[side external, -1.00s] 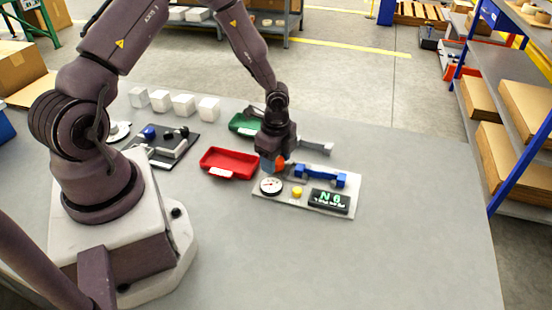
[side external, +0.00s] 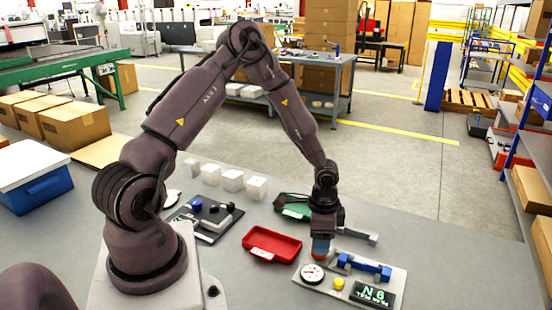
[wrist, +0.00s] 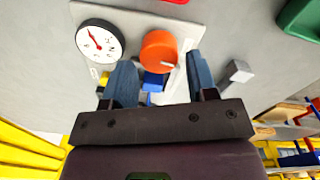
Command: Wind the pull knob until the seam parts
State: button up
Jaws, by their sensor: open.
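The orange round pull knob (wrist: 159,51) has a pale mark on its rim and stands on a light panel (side external: 312,285). In the side view the knob (side external: 318,258) is mostly hidden by my gripper. My gripper (side external: 321,248) points down over it. In the wrist view its blue fingers (wrist: 160,65) are open, one on either side of the knob, with visible gaps. A white dial (side external: 312,273) with a red needle sits beside the knob. A blue two-ended fixture (side external: 364,267) lies behind. The display (side external: 372,293) shows "N 6". The seam itself cannot be made out.
A yellow button (side external: 339,284) sits between dial and display. A red tray (side external: 272,257) is to the left and a green tray (side external: 292,213) behind. A grey bar (side external: 358,236) is close behind the gripper. White cubes (side external: 232,180) stand at the back. The table at right is clear.

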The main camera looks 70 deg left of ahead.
notch_tip(320, 180, up, 10)
jog(key=r, duration=0.1)
notch_tip(320, 180, up, 3)
jog(key=n+g, duration=0.1)
jog(key=n, duration=0.2)
send_over(306, 258)
jog(key=s, duration=0.3)
jog(key=s+d+r+n+t+y, duration=0.1)
jog(key=s+d+r, duration=0.1)
jog(key=r, duration=0.3)
jog(key=s+d+r+n+t, duration=0.1)
jog(key=s+d+r+n, duration=0.1)
jog(key=s+r, duration=0.2)
jog(key=shift+d+r+t+y, duration=0.15)
jog(key=shift+r+t+y, duration=0.2)
jog(key=shift+r, duration=0.5)
